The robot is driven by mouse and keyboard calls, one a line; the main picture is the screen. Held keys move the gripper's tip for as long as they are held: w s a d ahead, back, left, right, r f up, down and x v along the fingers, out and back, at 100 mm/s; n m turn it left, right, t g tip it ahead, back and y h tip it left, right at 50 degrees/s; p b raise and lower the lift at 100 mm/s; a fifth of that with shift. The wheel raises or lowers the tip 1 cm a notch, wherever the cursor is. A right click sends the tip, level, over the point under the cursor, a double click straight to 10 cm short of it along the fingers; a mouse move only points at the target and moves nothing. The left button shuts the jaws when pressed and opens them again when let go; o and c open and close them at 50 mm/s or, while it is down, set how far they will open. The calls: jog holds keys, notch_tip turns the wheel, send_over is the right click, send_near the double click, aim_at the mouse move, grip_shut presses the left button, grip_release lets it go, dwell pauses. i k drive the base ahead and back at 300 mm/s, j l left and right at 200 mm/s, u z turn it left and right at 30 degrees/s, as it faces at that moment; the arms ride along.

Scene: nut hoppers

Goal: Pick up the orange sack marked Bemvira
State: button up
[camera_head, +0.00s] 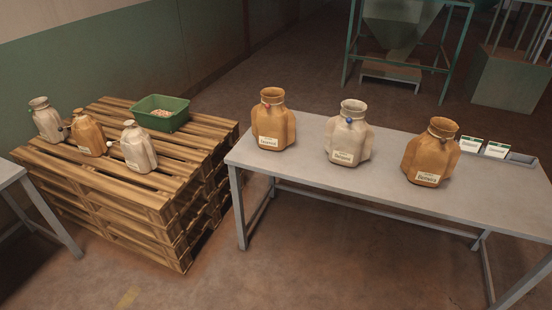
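Three orange sacks show in the head view. One orange sack (273,116) stands upright at the left end of the grey table, with a red tag at its neck. Another orange sack (431,152) stands upright further right on that table, with a dark blue tag. A smaller-looking orange sack (88,134) stands on the pallet stack, between two pale sacks. Each has a pale label low on its front. The print is too small for me to tell surely which reads Bemvira. My gripper is not in view.
A pale sack (348,132) stands between the two orange ones on the grey table (300,170). White cards (483,146) and a grey tray (521,158) lie at its back right. The pallet stack (150,205) holds pale sacks and a green bin (161,113). Open floor lies in front.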

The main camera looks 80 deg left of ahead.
aim_at(426, 161)
jog(key=u, duration=2.35)
